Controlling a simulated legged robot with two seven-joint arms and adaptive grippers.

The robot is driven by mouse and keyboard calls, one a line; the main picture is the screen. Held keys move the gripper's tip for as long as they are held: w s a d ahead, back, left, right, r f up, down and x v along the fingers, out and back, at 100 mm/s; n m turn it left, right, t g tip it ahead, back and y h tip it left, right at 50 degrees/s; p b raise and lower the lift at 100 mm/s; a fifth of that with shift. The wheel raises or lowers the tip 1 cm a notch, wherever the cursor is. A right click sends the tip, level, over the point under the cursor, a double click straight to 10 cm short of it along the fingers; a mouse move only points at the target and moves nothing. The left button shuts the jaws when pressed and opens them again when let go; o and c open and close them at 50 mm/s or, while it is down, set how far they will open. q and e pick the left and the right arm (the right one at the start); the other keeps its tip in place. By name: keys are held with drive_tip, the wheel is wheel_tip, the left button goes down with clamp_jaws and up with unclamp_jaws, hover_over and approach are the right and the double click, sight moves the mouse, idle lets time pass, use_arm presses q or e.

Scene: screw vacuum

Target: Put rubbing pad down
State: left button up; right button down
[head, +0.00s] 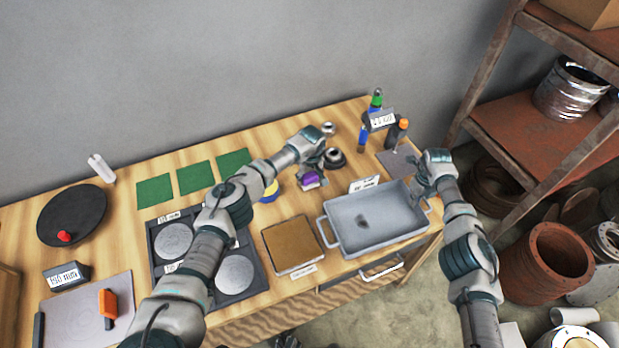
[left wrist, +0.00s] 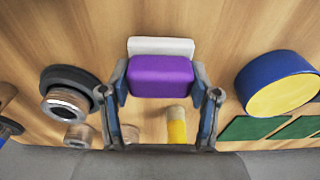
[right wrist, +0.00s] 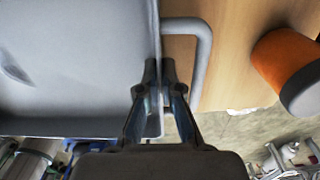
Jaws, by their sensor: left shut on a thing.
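The rubbing pad is a purple block with a white underside (head: 309,180). It also shows in the left wrist view (left wrist: 161,76). My left gripper (head: 311,170) is shut on its purple part, one finger on each side, over the back middle of the wooden table. I cannot tell whether the white underside touches the table. My right gripper (right wrist: 159,70) is at the right wall of the grey tray (head: 345,238), its fingertips close together on either side of the wall, beside the handle. Whether they grip it is unclear.
A blue and yellow round piece (head: 270,190) lies left of the pad, and a dark ring fitting (head: 334,158) to its right. A brown square block (head: 291,246) lies in front. Green sheets (head: 154,191) lie at the back left. Bottles (head: 376,100) stand behind the tray.

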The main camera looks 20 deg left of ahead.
sight(311, 178)
use_arm(q)
drive_tip(key=shift+f, duration=0.3)
drive_tip(key=o, duration=1.3)
drive_tip(key=shift+o, duration=0.2)
drive_tip(key=shift+r, duration=0.1)
wheel_tip(311, 178, up, 12)
drive_tip(key=s, duration=0.1)
drive_tip(key=shift+d, duration=0.4)
drive_tip(key=shift+o, duration=0.4)
